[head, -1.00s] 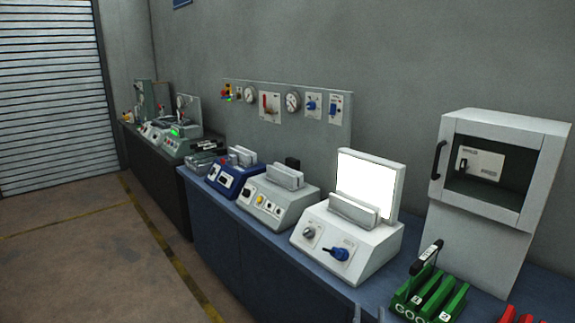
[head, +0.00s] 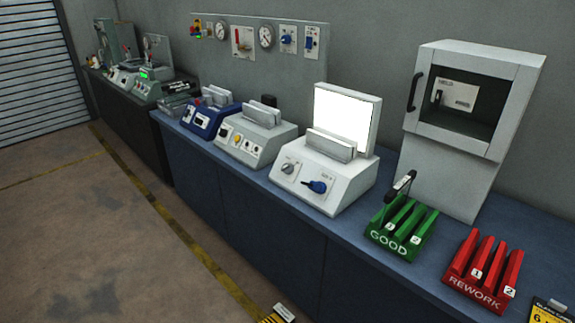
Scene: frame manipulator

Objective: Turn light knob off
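A white light box (head: 325,190) stands on the blue bench, and its upright panel (head: 344,116) glows bright white. Its sloped front carries a grey round knob (head: 288,168) on the left and a blue lever-shaped knob (head: 315,186) on the right. The labels are too small to read, so I cannot tell which one is the light knob. The blue knob's handle points sideways. Neither of my grippers can be made out in the head view, and nothing touches the knobs.
A green GOOD rack (head: 400,236) and a red REWORK rack (head: 478,284) stand right of the light box. A grey cabinet (head: 456,150) is behind them. A grey device (head: 254,140) stands to its left. The floor (head: 120,240) in front is open.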

